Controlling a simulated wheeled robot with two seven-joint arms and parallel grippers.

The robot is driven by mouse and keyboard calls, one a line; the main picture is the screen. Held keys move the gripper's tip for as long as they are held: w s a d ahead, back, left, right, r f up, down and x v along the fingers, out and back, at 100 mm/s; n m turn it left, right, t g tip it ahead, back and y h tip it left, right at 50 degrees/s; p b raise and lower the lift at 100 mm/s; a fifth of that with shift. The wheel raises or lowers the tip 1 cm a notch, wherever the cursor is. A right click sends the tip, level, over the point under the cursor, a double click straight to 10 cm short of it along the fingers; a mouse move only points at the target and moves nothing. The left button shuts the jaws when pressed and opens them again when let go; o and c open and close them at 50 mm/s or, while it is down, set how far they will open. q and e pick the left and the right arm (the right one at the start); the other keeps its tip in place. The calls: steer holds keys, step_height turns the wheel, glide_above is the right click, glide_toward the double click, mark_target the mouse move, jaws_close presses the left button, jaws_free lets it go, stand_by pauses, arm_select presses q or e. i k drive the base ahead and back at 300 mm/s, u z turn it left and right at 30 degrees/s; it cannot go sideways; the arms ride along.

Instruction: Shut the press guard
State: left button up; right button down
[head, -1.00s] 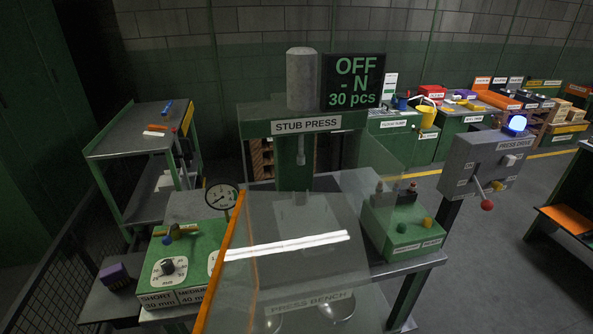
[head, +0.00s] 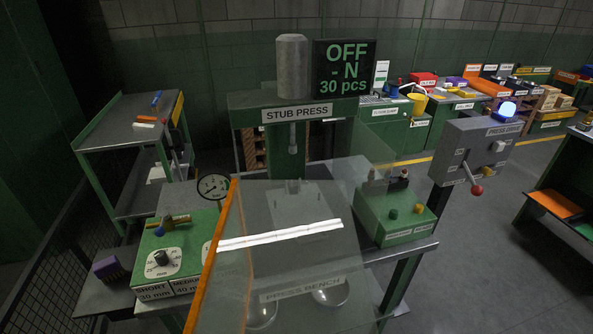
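The press guard (head: 285,205) is a clear panel with an orange left edge (head: 212,255) and a white strip (head: 280,235) across it. It stands tilted in front of the stub press (head: 297,113), over the press bench (head: 408,250). I cannot tell whether it is fully shut. The press ram (head: 293,138) hangs above the bench behind the panel. The display (head: 345,68) reads "OFF - N 30 pcs". Neither of my grippers is in view.
A green control box (head: 395,215) with knobs stands right on the bench, and a dial box (head: 165,255) with a gauge (head: 213,188) stands left. The press drive box (head: 472,150) with a red-knobbed lever and blue lamp is at right. A shelf rack (head: 130,120) stands back left.

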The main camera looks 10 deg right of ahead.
mark_target(246, 269)
steer(key=k, duration=0.5)
steer(key=u, duration=1.6)
steer(key=k, duration=1.55)
steer(key=z, duration=0.8)
steer(key=i, duration=1)
